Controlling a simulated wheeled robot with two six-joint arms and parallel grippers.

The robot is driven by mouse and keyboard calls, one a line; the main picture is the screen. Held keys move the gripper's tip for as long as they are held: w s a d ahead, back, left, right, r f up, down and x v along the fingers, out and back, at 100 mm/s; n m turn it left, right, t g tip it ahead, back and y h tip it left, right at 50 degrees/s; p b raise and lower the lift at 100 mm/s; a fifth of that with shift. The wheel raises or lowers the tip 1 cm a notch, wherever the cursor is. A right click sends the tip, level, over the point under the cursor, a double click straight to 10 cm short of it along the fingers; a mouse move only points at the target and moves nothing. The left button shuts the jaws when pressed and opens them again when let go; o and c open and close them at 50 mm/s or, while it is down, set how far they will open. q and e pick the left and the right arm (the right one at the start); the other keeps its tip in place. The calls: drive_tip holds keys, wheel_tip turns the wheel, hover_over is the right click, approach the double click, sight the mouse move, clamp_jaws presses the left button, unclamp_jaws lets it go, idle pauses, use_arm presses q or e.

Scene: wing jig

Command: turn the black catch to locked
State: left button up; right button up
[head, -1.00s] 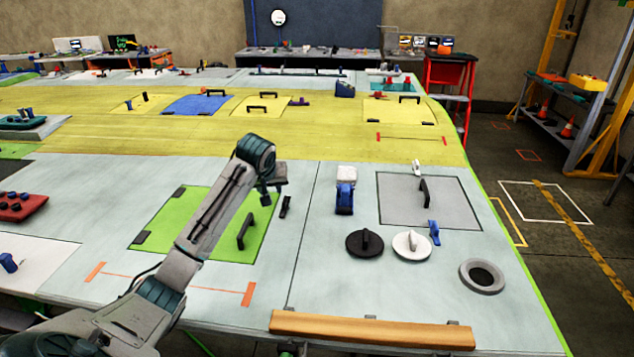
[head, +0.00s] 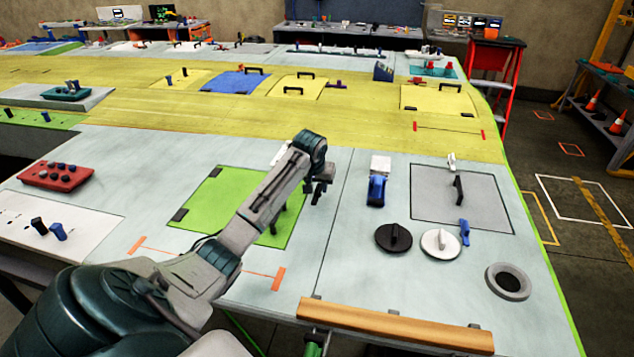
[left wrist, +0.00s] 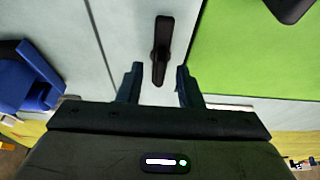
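The black catch (left wrist: 162,48) is a narrow dark lever on the pale surface beside the green panel (left wrist: 255,50) in the left wrist view. It lies nearly lengthwise in that picture, just beyond and between my fingertips. My left gripper (left wrist: 157,84) is open, with one finger on each side of the catch's near end and gaps visible. In the head view my left gripper (head: 315,188) is by the green panel's (head: 215,198) right edge; the catch there cannot be told apart from the dark fingers. My right gripper is not in view.
A blue clamp (head: 377,190) stands to the right of the gripper. Beyond are a black disc (head: 393,238), a white disc (head: 440,243) and a grey panel (head: 435,200) with a handle. A wooden rail (head: 395,326) runs along the front edge.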

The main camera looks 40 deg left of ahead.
use_arm(q)
drive_tip(key=shift+f, duration=0.1)
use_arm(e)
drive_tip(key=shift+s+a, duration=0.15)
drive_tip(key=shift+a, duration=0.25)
use_arm(q)
clamp_jaws()
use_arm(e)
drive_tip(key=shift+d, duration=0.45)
